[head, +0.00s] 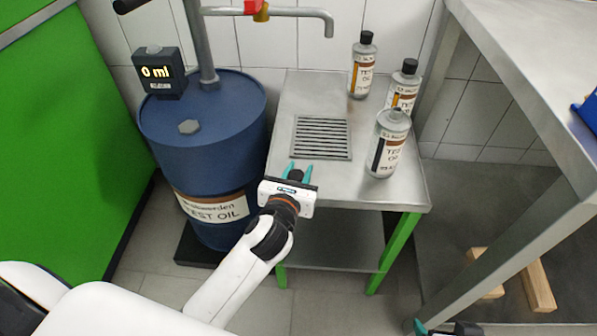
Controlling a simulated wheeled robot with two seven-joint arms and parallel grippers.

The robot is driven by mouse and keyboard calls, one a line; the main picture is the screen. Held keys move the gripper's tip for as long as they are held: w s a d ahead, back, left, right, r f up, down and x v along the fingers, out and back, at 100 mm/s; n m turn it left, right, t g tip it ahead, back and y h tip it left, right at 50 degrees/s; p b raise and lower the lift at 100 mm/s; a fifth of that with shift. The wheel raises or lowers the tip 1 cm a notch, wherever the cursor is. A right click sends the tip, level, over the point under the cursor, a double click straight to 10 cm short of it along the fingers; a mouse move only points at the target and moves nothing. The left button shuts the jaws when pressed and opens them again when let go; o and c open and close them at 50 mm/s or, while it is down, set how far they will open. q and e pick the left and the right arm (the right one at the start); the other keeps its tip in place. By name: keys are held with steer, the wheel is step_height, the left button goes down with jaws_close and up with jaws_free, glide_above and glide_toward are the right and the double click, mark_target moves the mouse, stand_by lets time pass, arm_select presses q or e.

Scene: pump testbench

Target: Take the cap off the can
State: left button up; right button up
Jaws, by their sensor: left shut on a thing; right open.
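Three grey cans labelled TEST OIL stand upright on the metal table. The front can (388,148) shows no black cap on its neck. The back can (362,68) and the middle can (403,86) each wear a black cap. My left gripper (298,170), with teal fingers, is left of the front can, above the table and apart from the cans. It is shut on a small dark thing, which looks like the black cap (296,175); the gripper partly hides it. My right gripper (445,330) shows only partly at the bottom edge, open, low and away from the cans.
The metal table (310,92) has a drain grate (322,138) left of the cans. A higher bench (535,60) stands at right. Wooden blocks (538,285) lie below it.

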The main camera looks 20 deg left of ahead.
arm_select(q)
steer(key=shift+f, duration=0.25)
steer(key=shift+f, duration=0.4)
steer(key=o, duration=1.1)
steer(key=shift+f, duration=0.1)
